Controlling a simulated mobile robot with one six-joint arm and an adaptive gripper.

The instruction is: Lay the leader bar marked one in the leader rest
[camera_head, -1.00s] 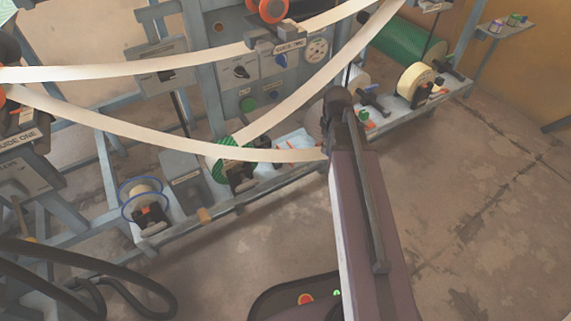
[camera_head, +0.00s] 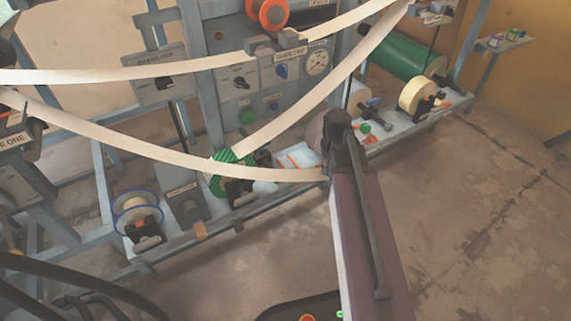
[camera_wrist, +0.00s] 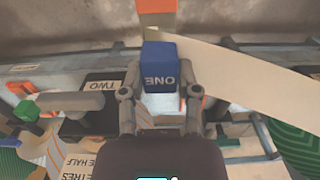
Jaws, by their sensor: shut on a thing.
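A blue block marked ONE (camera_wrist: 160,66), the visible end of the leader bar, sits between the fingers of my gripper (camera_wrist: 160,80) in the wrist view. My gripper is shut on it. A cream paper strip (camera_wrist: 265,75) runs off to the right from beside the block. In the head view the strip (camera_head: 180,158) sags from the left and ends behind my arm, which hides my gripper and the bar there. An orange block (camera_wrist: 157,12) shows just beyond the blue one; I cannot tell whether it belongs to the bar. I cannot make out the leader rest for certain.
A blue-grey shelf (camera_head: 190,240) holds a blue-rimmed spool (camera_head: 137,212), a green striped roll (camera_head: 218,182) and a cream roll (camera_head: 415,95). The label TWO (camera_wrist: 103,86) lies left of my gripper. Control panels (camera_head: 238,85) stand behind. The floor at right is clear.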

